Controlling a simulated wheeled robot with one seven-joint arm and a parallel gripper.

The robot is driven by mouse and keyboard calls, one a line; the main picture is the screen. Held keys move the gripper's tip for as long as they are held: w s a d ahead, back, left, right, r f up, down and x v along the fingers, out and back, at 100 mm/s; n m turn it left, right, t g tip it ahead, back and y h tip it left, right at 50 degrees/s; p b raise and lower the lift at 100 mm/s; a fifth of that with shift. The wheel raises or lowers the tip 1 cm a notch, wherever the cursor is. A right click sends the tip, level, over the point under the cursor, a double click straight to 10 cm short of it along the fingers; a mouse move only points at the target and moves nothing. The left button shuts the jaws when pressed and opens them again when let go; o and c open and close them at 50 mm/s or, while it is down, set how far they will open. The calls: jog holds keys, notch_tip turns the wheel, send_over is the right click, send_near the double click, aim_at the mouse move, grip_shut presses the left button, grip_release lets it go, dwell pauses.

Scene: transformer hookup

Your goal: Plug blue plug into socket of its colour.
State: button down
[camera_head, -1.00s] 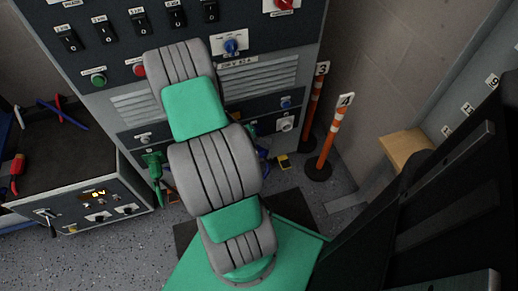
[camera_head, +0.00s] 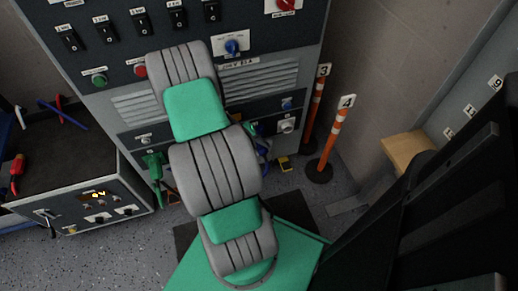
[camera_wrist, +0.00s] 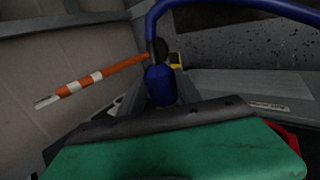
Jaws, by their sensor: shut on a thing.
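The blue plug (camera_wrist: 160,86) shows in the wrist view, with a thick blue cable (camera_wrist: 225,4) arching up and right from it. My gripper (camera_wrist: 155,99) is shut on the plug, its dark fingers on either side and its green body below. In the head view my arm hides most of the gripper and plug; a bit of blue shows just right of the arm. A blue socket (camera_head: 288,104) is on the right of the cabinet's lower panel, above a pale socket (camera_head: 287,126). The plug appears apart from the panel.
Orange-striped posts numbered 3 (camera_head: 316,110) and 4 (camera_head: 335,135) stand right of the cabinet. A green plug (camera_head: 153,165) hangs at the panel's left. A test unit (camera_head: 100,205) stands at left, with a red plug (camera_head: 17,170) on its top. A wooden block (camera_head: 408,150) is at right.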

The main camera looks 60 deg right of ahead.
jog(key=shift+w+d, duration=0.7)
jog(key=c, duration=0.5)
grip_release()
jog(key=p+v, duration=0.4)
jog(key=v, duration=0.3)
jog(key=shift+a, duration=0.1)
dwell(0.6)
